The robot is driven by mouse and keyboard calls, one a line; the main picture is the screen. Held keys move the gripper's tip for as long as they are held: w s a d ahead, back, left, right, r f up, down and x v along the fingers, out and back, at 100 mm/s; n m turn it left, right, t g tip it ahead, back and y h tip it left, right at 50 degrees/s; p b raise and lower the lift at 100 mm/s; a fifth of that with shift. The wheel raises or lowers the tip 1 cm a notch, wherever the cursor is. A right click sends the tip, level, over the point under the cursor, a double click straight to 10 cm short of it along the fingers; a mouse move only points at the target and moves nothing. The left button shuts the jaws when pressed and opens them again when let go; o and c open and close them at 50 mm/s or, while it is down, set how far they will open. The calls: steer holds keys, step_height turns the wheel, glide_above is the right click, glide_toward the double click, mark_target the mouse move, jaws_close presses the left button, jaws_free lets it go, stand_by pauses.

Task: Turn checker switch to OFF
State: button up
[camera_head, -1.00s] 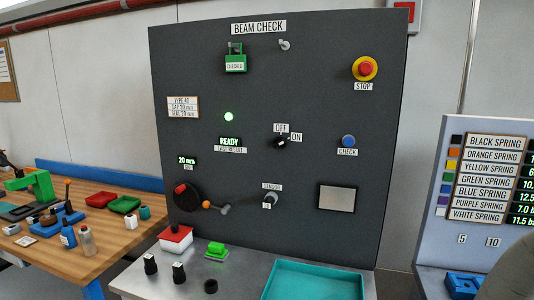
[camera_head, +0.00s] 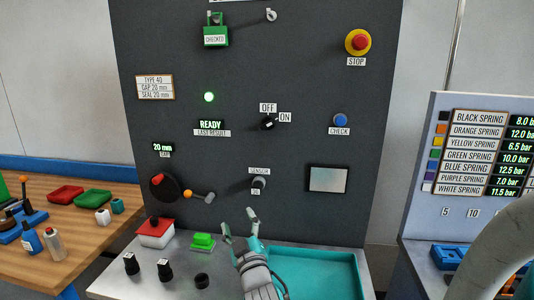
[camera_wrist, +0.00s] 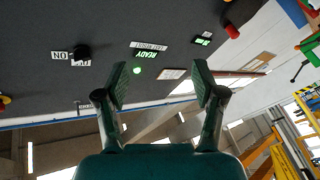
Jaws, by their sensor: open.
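The checker switch is a black knob (camera_head: 267,123) on the dark upright panel, with an OFF label above it and an ON label to its right. Its light mark seems to lean toward ON. The knob also shows in the wrist view (camera_wrist: 82,51), at the upper left, with its labels upside down. My gripper (camera_head: 239,221) is open and empty, below the knob and apart from it, over the front of the bench. In the wrist view the two fingers (camera_wrist: 159,84) stand spread with nothing between them.
A sensor knob (camera_head: 258,184) and an orange-tipped lever (camera_head: 188,194) are on the lower panel. The red STOP button (camera_head: 359,42) and blue CHECK button (camera_head: 340,120) are to the right. A teal tray (camera_head: 330,275) lies on the bench. The panel around the switch is clear.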

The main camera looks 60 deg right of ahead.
mark_target(267, 127)
steer(key=s+d+r+m+g+h, duration=0.1)
steer(key=d+r+m+g+h, duration=0.15)
steer(key=d+r, duration=0.45)
steer(key=s+d+r+m+g+h, duration=0.1)
steer(key=d+r+h, duration=0.3)
steer(key=r, duration=0.6)
steer(key=shift+n+y, duration=0.25)
steer(key=shift+y, duration=0.4)
steer(key=x, duration=1.1)
steer(key=shift+w+d, duration=0.1)
steer(key=shift+d, duration=0.15)
steer(key=shift+c, duration=0.3)
steer(key=c, duration=1.1)
